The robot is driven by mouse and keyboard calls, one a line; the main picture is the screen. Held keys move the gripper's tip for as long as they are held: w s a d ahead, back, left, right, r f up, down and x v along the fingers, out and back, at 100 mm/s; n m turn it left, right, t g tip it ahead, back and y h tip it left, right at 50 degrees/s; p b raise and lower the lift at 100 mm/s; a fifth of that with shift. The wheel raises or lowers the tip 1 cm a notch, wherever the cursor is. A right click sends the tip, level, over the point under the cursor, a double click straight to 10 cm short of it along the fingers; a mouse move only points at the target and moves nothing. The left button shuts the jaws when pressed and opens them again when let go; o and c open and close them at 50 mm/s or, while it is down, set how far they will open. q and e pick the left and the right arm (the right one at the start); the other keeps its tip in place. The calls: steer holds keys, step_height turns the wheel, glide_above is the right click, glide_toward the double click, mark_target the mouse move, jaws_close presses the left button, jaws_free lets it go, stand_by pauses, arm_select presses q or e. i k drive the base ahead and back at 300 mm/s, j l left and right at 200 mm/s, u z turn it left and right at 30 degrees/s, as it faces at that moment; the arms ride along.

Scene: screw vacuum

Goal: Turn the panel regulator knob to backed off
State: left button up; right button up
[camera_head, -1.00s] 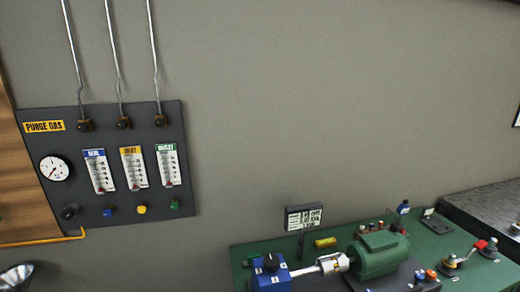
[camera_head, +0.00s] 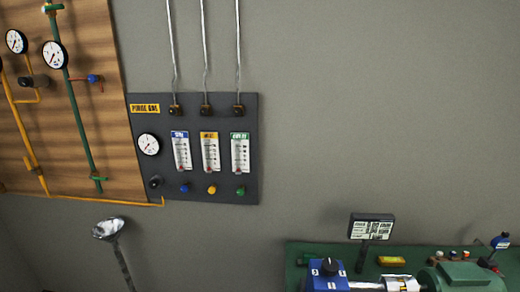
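The dark purge gas panel (camera_head: 221,106) hangs on the grey wall, left of the middle in the head view. A black knob (camera_head: 156,182) sits at its lower left, below a round white gauge (camera_head: 148,144); it looks like the panel regulator knob. I cannot read the knob's setting at this size. Three flowmeters (camera_head: 211,152) stand in a row to the right of the gauge. Below them are a blue, a yellow and a green knob (camera_head: 240,190). Neither of my grippers is in view.
A wooden board (camera_head: 100,130) with yellow and green pipes and gauges (camera_head: 55,54) adjoins the panel on the left. A silver bowl-shaped thing on a stand (camera_head: 108,228) stands below. A green bench (camera_head: 296,256) with a blue unit (camera_head: 328,275) and a small sign (camera_head: 371,226) is at lower right.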

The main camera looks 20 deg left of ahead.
mark_target(153, 184)
steer(key=u, duration=1.55)
